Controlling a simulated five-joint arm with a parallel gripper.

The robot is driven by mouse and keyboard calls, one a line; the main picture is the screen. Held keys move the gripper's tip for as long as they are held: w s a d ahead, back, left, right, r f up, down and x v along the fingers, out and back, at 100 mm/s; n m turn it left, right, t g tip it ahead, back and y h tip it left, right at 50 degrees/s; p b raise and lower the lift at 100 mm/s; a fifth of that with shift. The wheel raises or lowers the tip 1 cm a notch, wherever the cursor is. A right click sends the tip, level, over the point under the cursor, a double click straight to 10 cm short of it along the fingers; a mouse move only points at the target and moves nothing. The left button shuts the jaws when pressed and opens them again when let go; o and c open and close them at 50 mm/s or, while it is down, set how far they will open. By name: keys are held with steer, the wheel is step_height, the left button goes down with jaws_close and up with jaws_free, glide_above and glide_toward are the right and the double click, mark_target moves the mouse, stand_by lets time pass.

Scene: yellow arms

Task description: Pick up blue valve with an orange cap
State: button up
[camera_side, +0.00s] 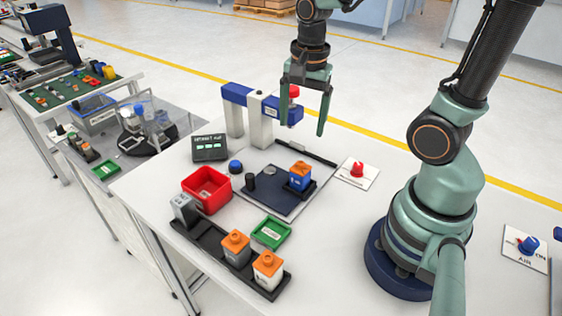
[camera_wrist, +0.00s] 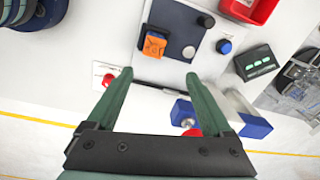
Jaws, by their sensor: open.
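The blue valve with an orange cap (camera_side: 300,177) stands upright on the dark blue plate (camera_side: 277,200) near its right corner. In the wrist view the valve (camera_wrist: 155,44) shows from above, with the orange cap uppermost, ahead of the fingertips. My gripper (camera_side: 305,100) is open and empty, well above the table and behind the valve in the side view. In the wrist view its two green fingers (camera_wrist: 160,80) are wide apart with nothing between their tips.
A blue and white press-like stand (camera_side: 260,117) with a red knob is close to my gripper. A red bin (camera_side: 206,188), a green tray (camera_side: 271,233), a black rack (camera_side: 215,245) with grey and white orange-capped valves, and a red button on a white card (camera_side: 357,171) surround the plate.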

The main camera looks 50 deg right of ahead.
mark_target(302, 168)
steer(key=f+m, duration=0.1)
steer(key=f, duration=0.8)
steer(key=f+m, duration=0.1)
steer(key=f, duration=0.3)
steer(key=shift+s+d+f+m+g, duration=0.15)
steer(key=shift+s+f+m+g, duration=0.15)
steer(key=shift+g, duration=0.1)
steer(key=shift+w, duration=0.1)
steer(key=shift+r, duration=0.1)
jaws_close()
